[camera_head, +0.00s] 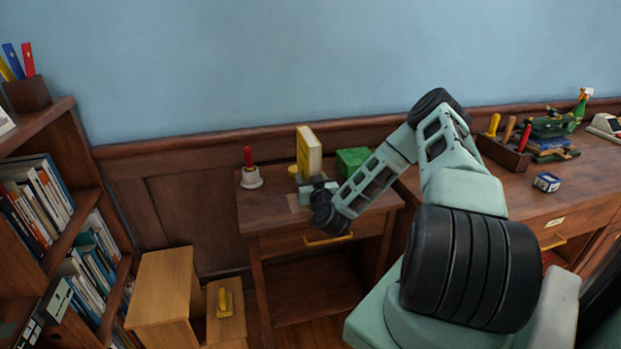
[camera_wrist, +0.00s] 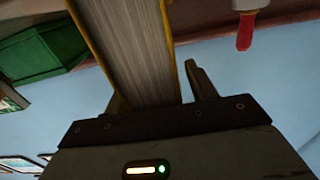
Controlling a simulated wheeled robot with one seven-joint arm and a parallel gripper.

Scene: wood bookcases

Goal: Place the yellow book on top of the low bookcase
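The yellow book (camera_head: 308,152) stands upright on the small wooden desk (camera_head: 275,212), its pale page edges showing. My gripper (camera_head: 306,183) is at the near, lower side of the book. In the wrist view, the book (camera_wrist: 132,45) lies between my two fingers (camera_wrist: 157,88). The left finger is close against one cover; a gap shows between the book and the right finger, so the gripper looks open around it. A dark wooden bookcase (camera_head: 60,247) with several books stands at the left edge; its top is partly in view.
A red-handled bell (camera_head: 251,170) stands left of the book and a green box (camera_head: 352,160) right of it. A pen pot (camera_head: 27,93) sits on the bookcase top. A light wooden piece (camera_head: 163,283) stands between bookcase and desk. Another desk (camera_head: 510,190) is at right.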

